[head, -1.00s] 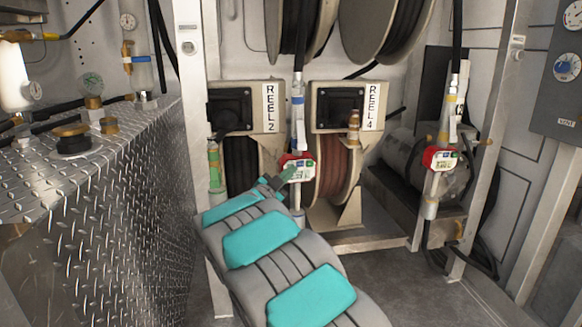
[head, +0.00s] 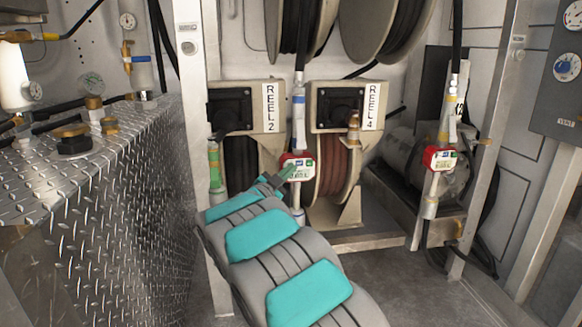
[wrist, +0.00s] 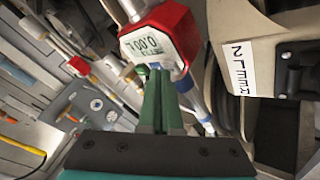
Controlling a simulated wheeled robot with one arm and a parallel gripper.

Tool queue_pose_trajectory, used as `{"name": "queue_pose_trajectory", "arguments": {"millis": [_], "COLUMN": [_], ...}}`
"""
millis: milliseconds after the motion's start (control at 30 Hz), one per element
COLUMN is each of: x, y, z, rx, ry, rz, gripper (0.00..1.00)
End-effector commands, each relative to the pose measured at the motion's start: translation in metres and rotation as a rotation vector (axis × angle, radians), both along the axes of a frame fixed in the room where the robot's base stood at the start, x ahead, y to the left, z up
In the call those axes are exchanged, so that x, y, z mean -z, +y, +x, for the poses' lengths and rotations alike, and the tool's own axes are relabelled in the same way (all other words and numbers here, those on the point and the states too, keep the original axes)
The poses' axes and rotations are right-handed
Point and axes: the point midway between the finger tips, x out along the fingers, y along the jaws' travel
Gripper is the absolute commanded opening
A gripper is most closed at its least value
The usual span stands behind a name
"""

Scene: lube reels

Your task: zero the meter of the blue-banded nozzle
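The blue-banded nozzle (head: 298,101) hangs upright between the REEL 2 and REEL 4 labels in the head view. Its red meter (head: 286,160) has a white face with a small display and is partly behind my fingertips. In the wrist view the meter (wrist: 180,28) is large and upside down; its display digits look like zeros with a unit letter. A green button (wrist: 142,70) shows at the face's edge, beside my fingertips. My gripper (wrist: 158,75) has its green fingers together with nothing between them, right at the meter face; I cannot tell whether they touch it. It also shows in the head view (head: 286,173).
A yellow-banded nozzle with another red meter (head: 438,159) hangs to the right. A green-banded nozzle (head: 215,165) hangs at left beside the frame post. A diamond-plate tank (head: 120,190) stands at left. Hose reels are close behind the meter.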

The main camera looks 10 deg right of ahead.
Motion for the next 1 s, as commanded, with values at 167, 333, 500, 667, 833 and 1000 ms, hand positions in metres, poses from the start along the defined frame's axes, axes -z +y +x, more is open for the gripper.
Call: {"name": "queue_pose_trajectory", "arguments": {"millis": [167,333,500,667,833,1000], "x": [0.0,0.0,0.0,0.0,-0.001,0.0], "y": [0.0,0.0,0.0,-0.001,-0.001,-0.002], "z": [0.0,0.0,-0.001,-0.006,-0.015,-0.022], "rx": [0.0,0.0,0.0,0.0,0.0,0.0], "ry": [0.0,0.0,0.0,-0.001,-0.003,-0.002], "rz": [0.0,0.0,0.0,0.001,0.0,0.0], "gripper": [0.0,0.0,0.0,0.0,0.0,0.0]}}
